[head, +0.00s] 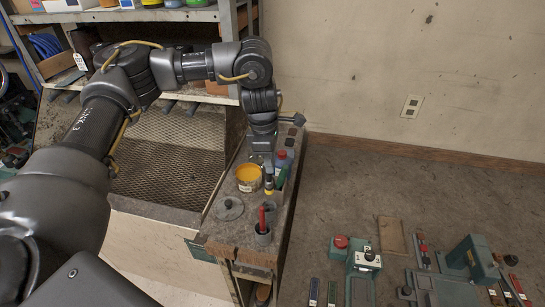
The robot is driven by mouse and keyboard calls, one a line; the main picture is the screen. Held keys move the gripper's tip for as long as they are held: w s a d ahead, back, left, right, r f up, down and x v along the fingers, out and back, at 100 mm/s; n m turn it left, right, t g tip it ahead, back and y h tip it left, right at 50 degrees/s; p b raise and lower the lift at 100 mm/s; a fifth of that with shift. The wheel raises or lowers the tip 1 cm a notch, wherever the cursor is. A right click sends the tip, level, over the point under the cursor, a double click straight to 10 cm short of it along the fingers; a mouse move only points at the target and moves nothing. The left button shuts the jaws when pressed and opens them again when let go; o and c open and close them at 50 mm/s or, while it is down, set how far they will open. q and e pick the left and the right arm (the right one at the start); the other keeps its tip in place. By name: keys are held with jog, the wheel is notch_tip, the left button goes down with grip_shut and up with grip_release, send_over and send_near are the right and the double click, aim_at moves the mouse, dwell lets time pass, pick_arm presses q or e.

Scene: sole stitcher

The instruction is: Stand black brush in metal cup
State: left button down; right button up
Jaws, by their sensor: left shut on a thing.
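My left gripper (267,166) reaches down over the narrow bench. It is shut on a slim dark item with a yellow band, which looks like the black brush (269,185), held roughly upright. Just below it in the picture is a small grey cup (270,208), which looks like the metal cup. I cannot tell whether the brush's lower end is inside or above this cup. A red-handled tool (262,218) stands in another dark cup (263,236) nearer the front. My right gripper is not in view.
An open tub of yellow paste (248,177) and a round lid with a knob (229,208) are left of the brush. A green machine (472,259) and tools lie at right.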

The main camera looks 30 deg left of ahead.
aim_at(269, 181)
pick_arm(q)
jog(key=shift+s, duration=0.3)
jog(key=shift+w+f+b, duration=0.2)
jog(key=shift+f+b, duration=0.5)
jog(key=shift+f, duration=0.1)
jog(key=shift+f+b, duration=0.55)
jog(key=shift+f, duration=0.1)
notch_tip(269, 181, down, 5)
jog(key=b, duration=0.4)
jog(key=shift+s+b, duration=0.1)
jog(key=shift+b, duration=0.25)
jog(key=shift+f+b, duration=1)
jog(key=shift+f, duration=0.5)
jog(key=c, duration=1.3)
grip_release()
notch_tip(269, 181, up, 11)
jog(key=a+b, duration=0.1)
jog(key=shift+s+b, duration=0.2)
jog(key=shift+b, duration=0.15)
